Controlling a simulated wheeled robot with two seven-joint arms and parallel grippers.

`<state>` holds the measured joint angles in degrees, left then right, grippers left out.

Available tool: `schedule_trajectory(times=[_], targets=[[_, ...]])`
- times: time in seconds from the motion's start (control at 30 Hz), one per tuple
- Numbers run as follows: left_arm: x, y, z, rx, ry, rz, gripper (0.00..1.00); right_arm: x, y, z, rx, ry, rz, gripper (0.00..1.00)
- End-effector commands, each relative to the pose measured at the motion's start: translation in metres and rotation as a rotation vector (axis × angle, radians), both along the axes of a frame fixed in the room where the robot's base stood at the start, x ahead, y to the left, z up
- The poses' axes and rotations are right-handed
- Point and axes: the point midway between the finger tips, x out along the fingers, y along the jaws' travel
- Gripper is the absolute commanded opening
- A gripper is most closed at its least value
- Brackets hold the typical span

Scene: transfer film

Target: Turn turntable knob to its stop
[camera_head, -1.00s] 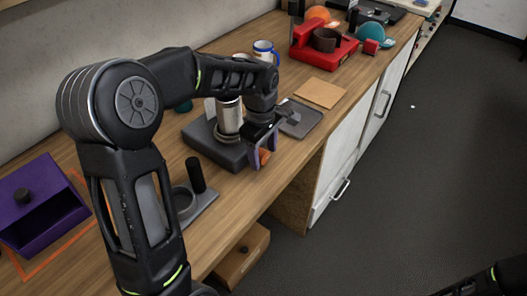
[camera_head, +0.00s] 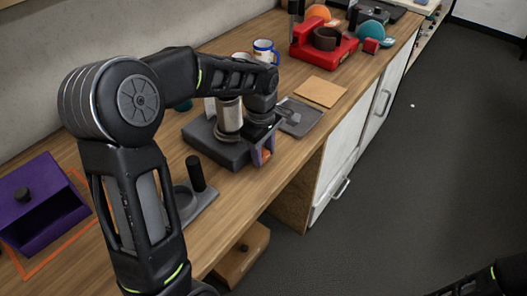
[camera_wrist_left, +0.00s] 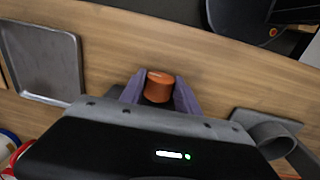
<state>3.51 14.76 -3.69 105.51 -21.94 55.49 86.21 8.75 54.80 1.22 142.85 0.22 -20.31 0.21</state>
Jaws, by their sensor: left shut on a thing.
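The turntable (camera_head: 213,152) is a dark grey box on the wooden counter with a metal cylinder (camera_head: 230,116) standing on top. Its orange knob (camera_head: 266,155) is at the front side, mostly hidden by my fingers in the head view. In the left wrist view the orange knob (camera_wrist_left: 158,86) sits between two purple fingers. My left gripper (camera_head: 263,151) is shut on the knob, with one finger on either side; it also shows in the left wrist view (camera_wrist_left: 159,92). How far the knob is turned cannot be told. My right gripper is out of view.
A grey tray (camera_head: 302,119) and a tan board (camera_head: 320,92) lie right of the turntable. A grey holder with a black post (camera_head: 196,174) stands left of it, near a purple box (camera_head: 38,210). Mugs (camera_head: 265,50) and a red machine (camera_head: 318,50) stand farther back.

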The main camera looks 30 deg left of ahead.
Motion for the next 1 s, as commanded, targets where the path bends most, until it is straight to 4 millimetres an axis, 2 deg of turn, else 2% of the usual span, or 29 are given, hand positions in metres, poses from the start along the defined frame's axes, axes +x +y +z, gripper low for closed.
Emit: schedule_trajectory(times=[0.27,0.7,0.83,1.0], targets=[[0.001,0.0,0.003,0.003,0.024,0.0,0.0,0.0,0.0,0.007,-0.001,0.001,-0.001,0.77],[0.007,-0.001,0.004,0.054,0.369,0.0,0.0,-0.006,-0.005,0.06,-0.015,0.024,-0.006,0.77],[0.008,-0.001,0.002,0.064,0.452,0.001,0.0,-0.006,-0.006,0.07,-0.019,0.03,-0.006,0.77],[0.009,-0.001,0.0,0.071,0.491,0.0,0.0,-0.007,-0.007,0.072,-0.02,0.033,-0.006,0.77]])
